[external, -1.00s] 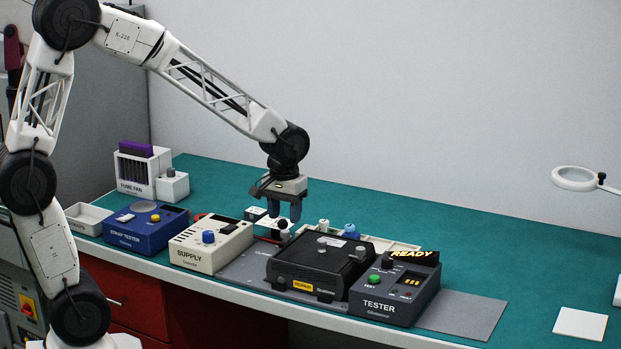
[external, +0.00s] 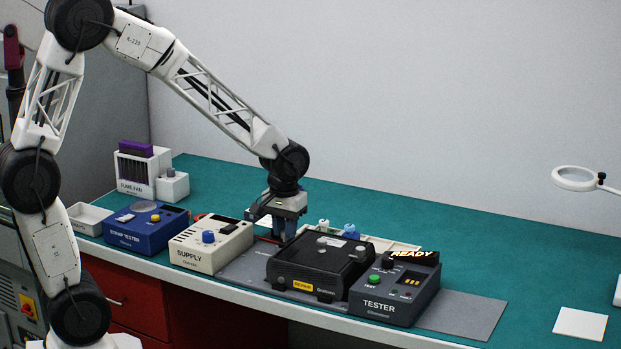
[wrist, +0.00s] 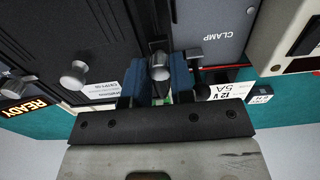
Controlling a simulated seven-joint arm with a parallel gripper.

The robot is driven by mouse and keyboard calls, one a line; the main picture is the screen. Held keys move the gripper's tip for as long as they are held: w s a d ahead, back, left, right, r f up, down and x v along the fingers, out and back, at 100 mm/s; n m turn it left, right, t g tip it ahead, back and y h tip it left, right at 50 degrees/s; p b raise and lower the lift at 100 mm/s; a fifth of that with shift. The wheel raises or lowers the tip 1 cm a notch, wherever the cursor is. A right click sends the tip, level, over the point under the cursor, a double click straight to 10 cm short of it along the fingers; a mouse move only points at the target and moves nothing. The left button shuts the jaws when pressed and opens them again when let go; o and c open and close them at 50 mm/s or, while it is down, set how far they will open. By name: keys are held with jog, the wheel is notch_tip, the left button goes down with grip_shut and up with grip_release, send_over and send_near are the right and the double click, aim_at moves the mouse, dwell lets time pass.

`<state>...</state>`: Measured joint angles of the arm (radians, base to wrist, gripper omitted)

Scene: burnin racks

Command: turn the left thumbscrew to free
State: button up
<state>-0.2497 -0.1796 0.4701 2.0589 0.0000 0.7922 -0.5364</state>
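The black unit (external: 300,265) with a REPAIR tag sits on the bench; its dark top also shows in the wrist view (wrist: 95,40). A silver, round-headed screw (wrist: 160,66) stands at the edge of this unit, beside the grey CLAMP plate (wrist: 215,25). My gripper (external: 283,240) points down at the far left corner of the unit. In the wrist view, its blue fingers (wrist: 159,72) stand on either side of the screw head, very close to it. I cannot tell whether they press on it. The fingers hide this screw in the external view.
Two other silver knobs, one of them nearer (wrist: 75,76), stand on the unit's top. The SUPPLY box (external: 212,246) is left of the gripper, and the TESTER (external: 395,290) showing READY is at the right. Bench right of the tester is mostly clear.

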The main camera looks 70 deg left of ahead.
grip_shut()
jog(key=shift+m, duration=0.6)
jog(key=o, duration=0.7)
grip_release()
jog(key=shift+r, duration=0.15)
jog(key=shift+r, duration=3.8)
